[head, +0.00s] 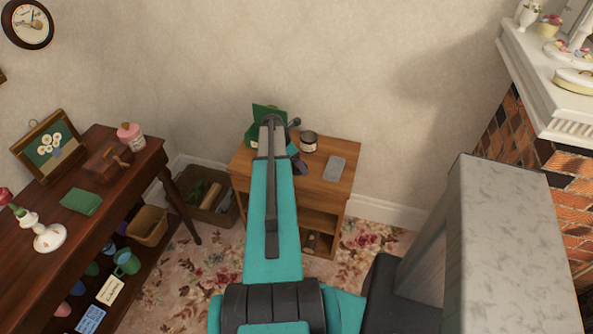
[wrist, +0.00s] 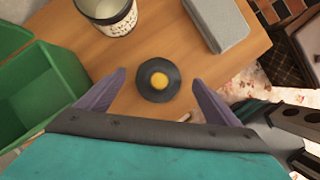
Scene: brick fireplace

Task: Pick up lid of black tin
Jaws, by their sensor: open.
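The lid (wrist: 150,90) is a round dark disc with a gold knob, lying flat on the wooden stand in the wrist view. My gripper (wrist: 160,78) is open, with one purple finger on either side of the lid; I see space between each finger and its rim. The black tin (wrist: 121,25) with a pale label stands apart at the top of that view, cut off by the edge. The tin also shows in the head view (head: 309,142). There my arm hides most of my gripper (head: 299,166), and I cannot make out the lid.
A grey case (head: 336,168) lies at the right of the wooden stand (head: 345,147). A green open box (wrist: 50,88) is close on the left in the wrist view. A dark desk (head: 90,215) with several items stands left in the head view, and a brick fireplace (head: 497,128) right.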

